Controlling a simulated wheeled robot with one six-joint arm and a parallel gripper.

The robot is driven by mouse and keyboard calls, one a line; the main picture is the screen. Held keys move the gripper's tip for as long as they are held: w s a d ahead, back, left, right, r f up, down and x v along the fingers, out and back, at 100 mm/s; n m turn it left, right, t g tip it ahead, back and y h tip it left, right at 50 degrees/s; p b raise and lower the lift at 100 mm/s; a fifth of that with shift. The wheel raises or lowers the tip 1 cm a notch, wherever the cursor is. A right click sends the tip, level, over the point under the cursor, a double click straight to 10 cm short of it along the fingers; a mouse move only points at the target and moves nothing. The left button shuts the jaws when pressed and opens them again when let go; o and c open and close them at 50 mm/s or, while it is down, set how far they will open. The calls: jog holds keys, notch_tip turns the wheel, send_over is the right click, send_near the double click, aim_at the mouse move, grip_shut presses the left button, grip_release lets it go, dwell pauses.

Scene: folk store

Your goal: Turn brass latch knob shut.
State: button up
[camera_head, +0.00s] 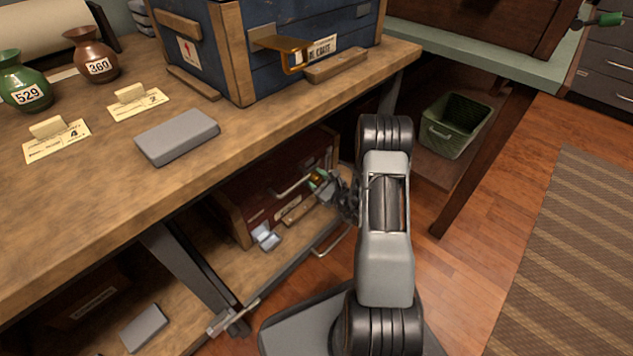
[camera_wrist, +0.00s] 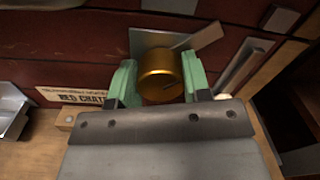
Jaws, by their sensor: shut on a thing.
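The brass latch knob (camera_wrist: 161,75) is a round, gold-coloured cylinder on the front of a dark red crate (camera_wrist: 60,45). In the wrist view it sits between the two green fingers of my gripper (camera_wrist: 160,88), which is shut on it, one finger on each side. A grey metal plate (camera_wrist: 150,40) shows behind the knob. In the head view my gripper (camera_head: 318,181) reaches in under the workbench to the red crate (camera_head: 250,190). The knob is small there and mostly hidden by the fingers.
The workbench top (camera_head: 240,135) overhangs the crate. A blue crate (camera_head: 225,50) stands on it, with a grey block (camera_head: 177,136) and two numbered vases nearby. A green basket (camera_head: 458,125) sits on a lower shelf to the right. The wooden floor (camera_head: 490,225) is open at right.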

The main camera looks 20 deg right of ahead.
jog(key=n+b, duration=0.1)
jog(key=n, duration=0.3)
jog(key=shift+f+n+b, duration=0.1)
jog(key=shift+n+b, duration=0.2)
jog(key=shift+b, duration=0.05)
jog(key=shift+n, duration=2.2)
jog(key=o, duration=0.9)
jog(key=shift+o, duration=0.2)
jog(key=p+v, duration=0.3)
jog(key=v, duration=1)
jog(key=shift+s+d+p, duration=0.25)
jog(key=shift+s+p, duration=0.05)
jog(key=shift+s, duration=0.05)
